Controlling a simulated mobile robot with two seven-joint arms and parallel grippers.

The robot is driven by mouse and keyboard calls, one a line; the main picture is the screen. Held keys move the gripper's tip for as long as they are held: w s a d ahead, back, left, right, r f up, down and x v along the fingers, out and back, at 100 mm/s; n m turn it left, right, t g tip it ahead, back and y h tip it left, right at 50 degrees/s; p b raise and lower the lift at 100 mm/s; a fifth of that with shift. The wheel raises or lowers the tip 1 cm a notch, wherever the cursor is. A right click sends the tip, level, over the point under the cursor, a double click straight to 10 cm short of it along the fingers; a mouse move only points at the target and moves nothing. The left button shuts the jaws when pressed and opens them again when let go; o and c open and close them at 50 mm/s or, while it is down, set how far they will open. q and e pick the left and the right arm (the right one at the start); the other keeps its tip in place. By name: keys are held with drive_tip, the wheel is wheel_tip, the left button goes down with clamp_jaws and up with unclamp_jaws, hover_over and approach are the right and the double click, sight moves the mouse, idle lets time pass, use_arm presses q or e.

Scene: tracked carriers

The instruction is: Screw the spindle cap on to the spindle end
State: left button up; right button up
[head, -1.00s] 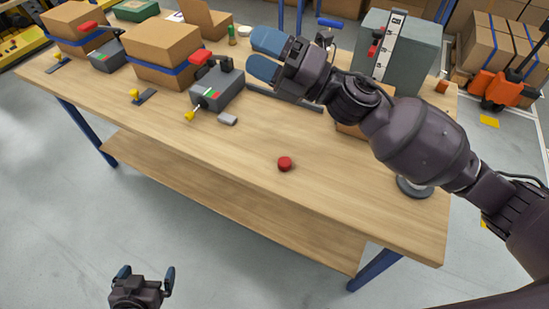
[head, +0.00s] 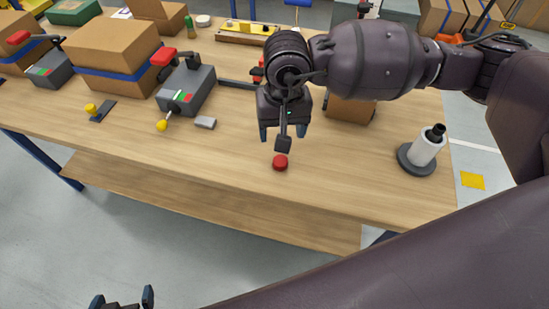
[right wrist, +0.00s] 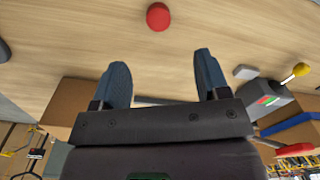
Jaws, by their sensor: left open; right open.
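The red round spindle cap (head: 280,162) lies on the wooden table near its front edge; it also shows in the right wrist view (right wrist: 158,17). A white spindle (head: 424,152) with a dark round base stands at the table's right, and its black spindle end (head: 437,132) points up, bare. My right gripper (head: 283,133) hangs over the table just behind the cap, fingers apart and empty, not touching it. Its blue fingers (right wrist: 163,60) show spread in the right wrist view, with the cap beyond them. My left gripper (head: 122,299) is low at the bottom left, open, partly cut off.
A grey device with a red-topped lever (head: 187,92) and a small grey block (head: 205,122) are left of the cap. Cardboard boxes (head: 115,55) stand further left. Another box (head: 350,108) is behind my right gripper. The table around the cap is clear.

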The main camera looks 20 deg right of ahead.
drive_tip(key=n, duration=0.1)
hover_over(280, 160)
drive_tip(key=f, duration=0.4)
drive_tip(key=shift+s+d+f+b, duration=0.25)
drive_tip(key=shift+d+f+b, duration=0.05)
drive_tip(key=shift+f+b, duration=0.1)
drive_tip(key=shift+f, duration=0.55)
drive_tip(key=f, duration=0.4)
drive_tip(key=shift+w+a+b, duration=0.15)
drive_tip(key=shift+a+b, duration=0.1)
drive_tip(key=shift+b, duration=0.1)
drive_tip(key=shift+f, duration=0.5)
drive_tip(key=shift+w, duration=0.1)
drive_tip(key=c, duration=1)
